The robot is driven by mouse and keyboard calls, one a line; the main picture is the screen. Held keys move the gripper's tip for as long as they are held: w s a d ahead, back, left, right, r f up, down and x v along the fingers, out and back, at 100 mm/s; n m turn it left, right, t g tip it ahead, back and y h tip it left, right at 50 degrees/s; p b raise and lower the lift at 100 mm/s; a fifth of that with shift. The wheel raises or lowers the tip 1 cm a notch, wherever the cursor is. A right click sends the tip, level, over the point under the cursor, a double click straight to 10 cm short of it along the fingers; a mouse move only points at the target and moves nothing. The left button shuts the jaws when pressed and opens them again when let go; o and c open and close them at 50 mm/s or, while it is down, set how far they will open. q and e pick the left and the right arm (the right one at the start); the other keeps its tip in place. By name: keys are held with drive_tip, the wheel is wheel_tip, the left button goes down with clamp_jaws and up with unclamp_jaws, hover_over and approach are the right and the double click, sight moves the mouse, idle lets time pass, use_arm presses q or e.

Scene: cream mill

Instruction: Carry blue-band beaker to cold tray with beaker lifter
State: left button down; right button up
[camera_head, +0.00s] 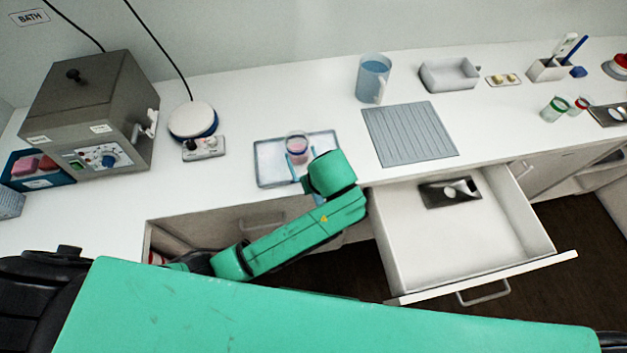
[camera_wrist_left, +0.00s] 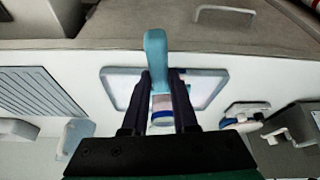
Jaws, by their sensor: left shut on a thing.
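The beaker (camera_head: 297,148) is clear with pinkish contents, upright within the outline of the pale blue-edged cold tray (camera_head: 267,178); whether it rests there or hangs just above I cannot tell. In the left wrist view the beaker (camera_wrist_left: 163,107) shows a blue band and is partly hidden by the fingers. The light blue beaker lifter (camera_wrist_left: 155,50) has its handle between the fingers of my left gripper (camera_wrist_left: 160,78), which is shut on it. The cold tray (camera_wrist_left: 207,88) lies beneath them. In the head view my green wrist hides most of the lifter. My right gripper is out of view.
A heating bath (camera_head: 85,115) and a round-topped device (camera_head: 192,120) stand left of the tray. A ridged grey mat (camera_head: 410,135) and a blue jug (camera_head: 373,78) are to the right. An open drawer (camera_head: 450,235) juts out below the counter, holding a dark tray (camera_head: 436,198).

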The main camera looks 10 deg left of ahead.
use_arm(q)
drive_tip(key=shift+s+d, duration=0.2)
drive_tip(key=shift+s, duration=0.15)
drive_tip(key=shift+s, duration=0.1)
drive_tip(key=shift+s+d, duration=0.2)
drive_tip(key=shift+s, duration=0.05)
drive_tip(key=shift+s+d, duration=0.35)
drive_tip(key=shift+s, duration=0.3)
drive_tip(key=shift+s+d, duration=0.3)
drive_tip(key=shift+s, duration=0.35)
drive_tip(key=shift+r, duration=3.55)
